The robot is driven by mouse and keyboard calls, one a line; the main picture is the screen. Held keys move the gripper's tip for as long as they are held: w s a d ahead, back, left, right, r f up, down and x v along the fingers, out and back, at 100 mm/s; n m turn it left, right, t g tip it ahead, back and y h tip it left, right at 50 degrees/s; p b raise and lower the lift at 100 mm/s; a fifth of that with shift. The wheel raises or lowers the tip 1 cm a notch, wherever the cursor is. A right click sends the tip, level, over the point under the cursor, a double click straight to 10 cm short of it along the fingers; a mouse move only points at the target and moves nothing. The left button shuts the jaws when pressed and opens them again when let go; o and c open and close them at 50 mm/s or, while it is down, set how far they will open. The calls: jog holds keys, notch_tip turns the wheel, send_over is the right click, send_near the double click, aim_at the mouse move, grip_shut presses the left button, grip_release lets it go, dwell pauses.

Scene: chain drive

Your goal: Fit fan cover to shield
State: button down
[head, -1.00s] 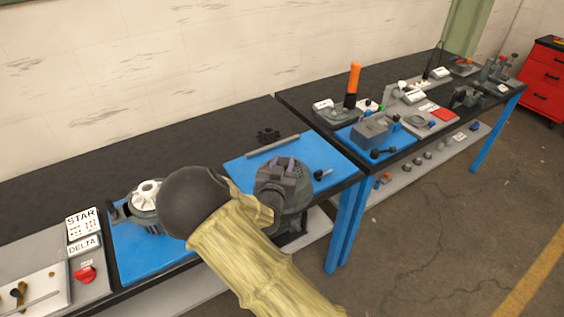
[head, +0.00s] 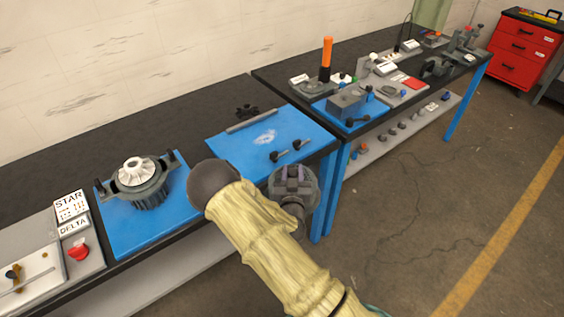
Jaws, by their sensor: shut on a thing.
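My gripper (head: 293,174) is shut on a round dark grey part, apparently the fan cover (head: 312,188). The gripper and wrist hide much of the cover. It is held in front of the right blue mat, over the table's front edge. The grey finned motor body with the shield (head: 152,190) stands on the left blue mat (head: 118,240). A white fan (head: 135,170) sits on its top. The motor is well to the left of my gripper, beyond my arm's round joint.
The right blue mat (head: 235,138) carries a grey bar (head: 252,121) and two small black-knobbed pieces (head: 288,151). A dark gear-like part (head: 246,111) lies behind. Left are STAR/DELTA signs (head: 72,208) and a red button (head: 78,252). A second cluttered bench stands right.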

aim_at(318, 200)
jog(key=shift+n+y, duration=0.4)
jog(key=shift+y, duration=0.4)
jog(key=s+d+f, duration=0.1)
jog(key=d+f, duration=0.1)
jog(key=f, duration=0.1)
jog(key=s+d+f, duration=0.1)
jog(key=d+f, duration=0.2)
jog(key=f, duration=0.1)
jog(key=s+d+f, duration=0.1)
jog(key=d+f, duration=0.2)
jog(key=shift+d+f, duration=0.2)
jog(key=shift+w+d, duration=0.1)
